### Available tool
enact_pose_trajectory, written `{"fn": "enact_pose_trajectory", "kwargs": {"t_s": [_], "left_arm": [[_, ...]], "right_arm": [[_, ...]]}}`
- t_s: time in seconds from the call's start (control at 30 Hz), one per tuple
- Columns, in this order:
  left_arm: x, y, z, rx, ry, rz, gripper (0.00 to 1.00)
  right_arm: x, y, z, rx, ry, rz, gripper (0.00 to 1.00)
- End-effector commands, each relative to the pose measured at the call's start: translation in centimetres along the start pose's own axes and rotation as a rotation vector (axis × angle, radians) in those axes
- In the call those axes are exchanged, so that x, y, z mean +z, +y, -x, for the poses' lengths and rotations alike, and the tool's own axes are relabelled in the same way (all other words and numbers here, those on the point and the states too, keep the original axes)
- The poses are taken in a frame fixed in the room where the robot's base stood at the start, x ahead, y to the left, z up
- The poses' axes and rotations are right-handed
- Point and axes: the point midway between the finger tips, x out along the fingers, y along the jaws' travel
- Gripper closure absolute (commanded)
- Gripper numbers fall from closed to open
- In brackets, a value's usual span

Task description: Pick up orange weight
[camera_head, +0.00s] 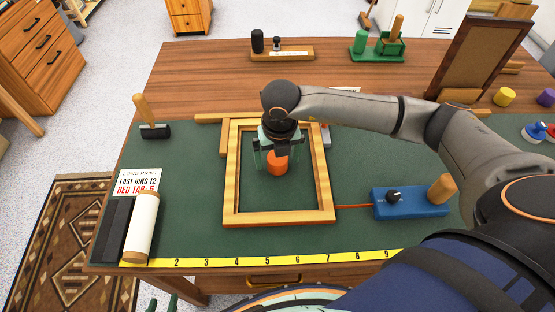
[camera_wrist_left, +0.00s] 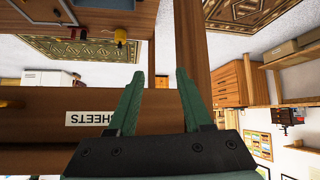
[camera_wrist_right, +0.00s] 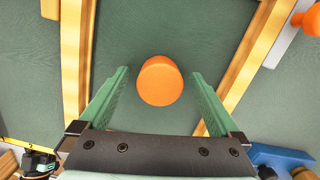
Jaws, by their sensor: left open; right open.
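The orange weight (camera_head: 277,166) is a short round cylinder on the green mat, inside the opening of a wooden frame (camera_head: 277,218). In the right wrist view the weight (camera_wrist_right: 160,82) shows between and beyond the two green fingers. My right gripper (camera_head: 272,158) is open over the frame, pointing down at the weight; its fingers (camera_wrist_right: 160,76) are apart and do not appear to grip it. My left gripper (camera_wrist_left: 159,75) is open and empty. Only its green fingertips (camera_head: 162,303) show at the bottom left of the head view, off the table's front edge.
A blue block (camera_head: 410,203) with a knob and wooden peg sits right of the frame. A white roll (camera_head: 141,228), a sign (camera_head: 138,181) and a mallet (camera_head: 150,118) are at left. A yellow ruler (camera_head: 250,262) runs along the front. An upright frame (camera_head: 480,58) stands back right.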

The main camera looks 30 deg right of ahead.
Motion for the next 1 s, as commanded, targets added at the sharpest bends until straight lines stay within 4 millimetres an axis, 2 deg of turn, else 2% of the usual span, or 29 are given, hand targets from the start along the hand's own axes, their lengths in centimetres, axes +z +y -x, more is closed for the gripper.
{"fn": "enact_pose_trajectory", "kwargs": {"t_s": [0.17, 1.0], "left_arm": [[0.00, -0.01, -0.02, 0.000, 0.000, 0.000, 0.50], [-0.06, -0.03, -0.04, -0.001, 0.001, 0.000, 0.50]], "right_arm": [[0.00, 0.02, -0.04, 0.000, 0.000, 0.000, 0.02], [0.02, 0.01, 0.03, 0.001, -0.001, 0.000, 0.95]]}}
